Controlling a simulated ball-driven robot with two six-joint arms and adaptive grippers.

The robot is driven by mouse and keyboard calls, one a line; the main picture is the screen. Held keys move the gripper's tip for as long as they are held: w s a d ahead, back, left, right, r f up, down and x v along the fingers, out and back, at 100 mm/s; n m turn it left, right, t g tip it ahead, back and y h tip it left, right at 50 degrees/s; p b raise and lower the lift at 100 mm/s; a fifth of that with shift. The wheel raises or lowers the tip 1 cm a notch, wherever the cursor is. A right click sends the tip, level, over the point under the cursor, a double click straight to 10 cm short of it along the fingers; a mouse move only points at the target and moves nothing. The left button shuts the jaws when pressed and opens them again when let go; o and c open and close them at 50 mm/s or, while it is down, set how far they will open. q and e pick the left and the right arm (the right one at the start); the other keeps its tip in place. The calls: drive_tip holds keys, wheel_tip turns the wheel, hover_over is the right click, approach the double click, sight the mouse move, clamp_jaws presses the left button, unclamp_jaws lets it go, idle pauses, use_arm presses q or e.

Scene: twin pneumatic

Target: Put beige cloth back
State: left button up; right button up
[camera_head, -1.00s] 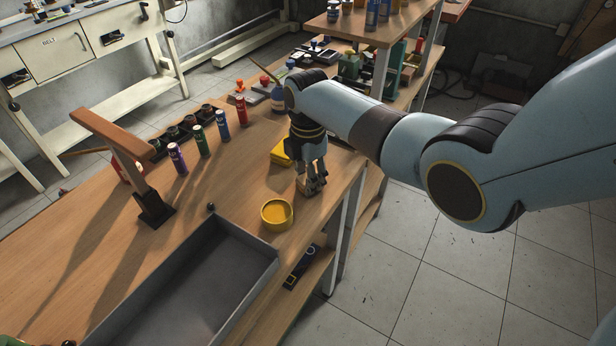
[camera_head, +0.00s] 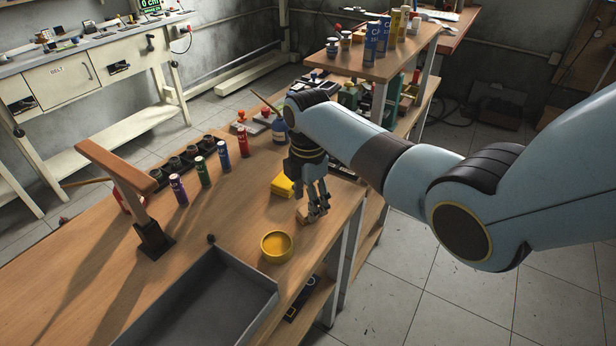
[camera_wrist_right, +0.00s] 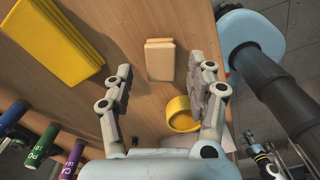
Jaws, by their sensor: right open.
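The beige cloth (camera_wrist_right: 160,60), a small folded flat pad, lies on the wooden workbench in the right wrist view. It sits between the two spread fingers of my right gripper (camera_wrist_right: 160,88), a little beyond their tips, with a gap on each side. In the head view my right gripper (camera_head: 315,214) points down over the bench near its right edge, open and empty. The cloth is mostly hidden behind its fingers there.
A folded yellow cloth (camera_head: 282,186) lies behind the gripper, and a yellow bowl (camera_head: 277,246) stands in front. A grey tray (camera_head: 240,268) is nearer. Several coloured cans (camera_head: 202,171) and a wooden-armed stand (camera_head: 153,238) are to the left. Bare bench lies between.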

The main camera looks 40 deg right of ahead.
wheel_tip(320, 180, up, 9)
idle(0.7)
